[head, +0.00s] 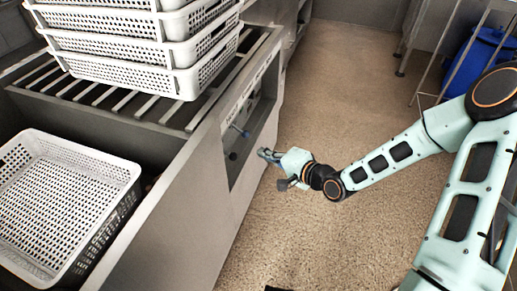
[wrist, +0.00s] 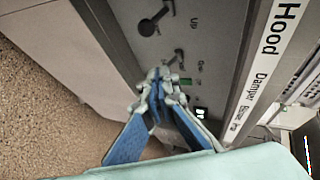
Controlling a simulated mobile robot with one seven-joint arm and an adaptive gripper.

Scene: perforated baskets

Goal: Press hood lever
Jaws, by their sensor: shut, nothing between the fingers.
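My gripper (head: 267,154) is in front of the recessed control panel in the grey machine's side in the head view. In the wrist view its blue-padded fingers (wrist: 158,88) are closed together and empty, pointing at the panel (wrist: 216,50). A dark lever (wrist: 180,60) sticks out just beyond the fingertips; whether they touch it I cannot tell. Another dark lever (wrist: 155,22) sits further up the picture, by the word "Up". A strip labelled "Hood" and "Damper" (wrist: 262,70) runs along the panel's right side. Which lever is the hood lever is unclear.
White perforated baskets (head: 185,80) are stacked on a slatted top above the panel. Another white basket (head: 72,150) sits at lower left. A metal rack and a blue bin (head: 482,58) stand at the back right. The brown floor (head: 330,85) between is clear.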

